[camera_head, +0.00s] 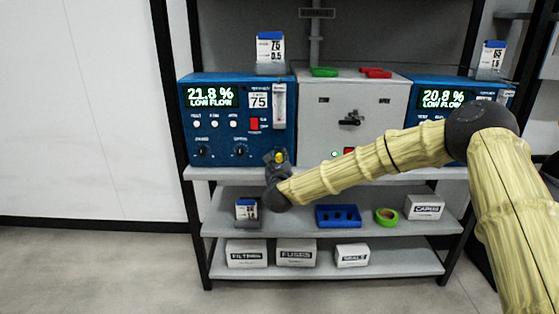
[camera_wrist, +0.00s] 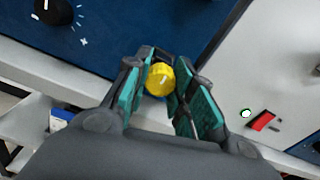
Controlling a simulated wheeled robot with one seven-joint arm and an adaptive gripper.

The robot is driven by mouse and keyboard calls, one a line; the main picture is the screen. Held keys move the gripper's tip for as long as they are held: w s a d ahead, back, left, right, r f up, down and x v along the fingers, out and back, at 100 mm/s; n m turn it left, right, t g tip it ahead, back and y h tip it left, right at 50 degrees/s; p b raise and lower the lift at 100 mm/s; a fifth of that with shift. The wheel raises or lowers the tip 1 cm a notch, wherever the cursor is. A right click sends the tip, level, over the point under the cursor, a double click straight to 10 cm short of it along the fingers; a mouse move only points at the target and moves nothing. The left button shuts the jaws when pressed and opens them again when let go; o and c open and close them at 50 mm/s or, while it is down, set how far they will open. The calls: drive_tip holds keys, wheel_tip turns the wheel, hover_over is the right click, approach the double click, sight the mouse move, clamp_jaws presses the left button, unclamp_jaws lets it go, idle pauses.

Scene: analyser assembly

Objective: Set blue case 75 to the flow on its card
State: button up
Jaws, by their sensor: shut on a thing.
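Blue case 75 (camera_head: 215,118) stands at the left of the upper shelf. Its display (camera_head: 210,97) reads 21.8 % LOW FLOW. A clear flow tube (camera_head: 279,105) is on its right side; the level in it is too small to read. The card (camera_head: 270,48) above it reads 75 and 0.5. A yellow knob (camera_head: 280,157) is at its lower right corner. My gripper (camera_head: 279,163) reaches it from the front. In the wrist view, the green-padded fingers of my gripper (camera_wrist: 162,88) are on both sides of the yellow knob (camera_wrist: 160,79), shut on it.
A grey cabinet (camera_head: 335,118) with a black handle stands to the right. A second blue case (camera_head: 430,121) shows 20.8 % LOW FLOW, partly behind my arm. The shelves below hold a blue tray (camera_head: 338,224), green tape (camera_head: 386,217) and several white boxes.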

drive_tip(key=shift+n, duration=0.4)
drive_tip(key=n, duration=0.2)
drive_tip(key=shift+n, duration=0.4)
drive_tip(key=n, duration=0.3)
drive_tip(key=shift+n, duration=0.4)
drive_tip(key=n+p, duration=0.1)
drive_tip(key=n, duration=0.3)
clamp_jaws()
drive_tip(key=shift+n+p, duration=0.4)
drive_tip(key=shift+n, duration=0.8)
drive_tip(key=o, duration=1.1)
unclamp_jaws()
drive_tip(key=shift+d, duration=0.1)
drive_tip(key=shift+c, duration=0.2)
drive_tip(key=shift+s, duration=0.1)
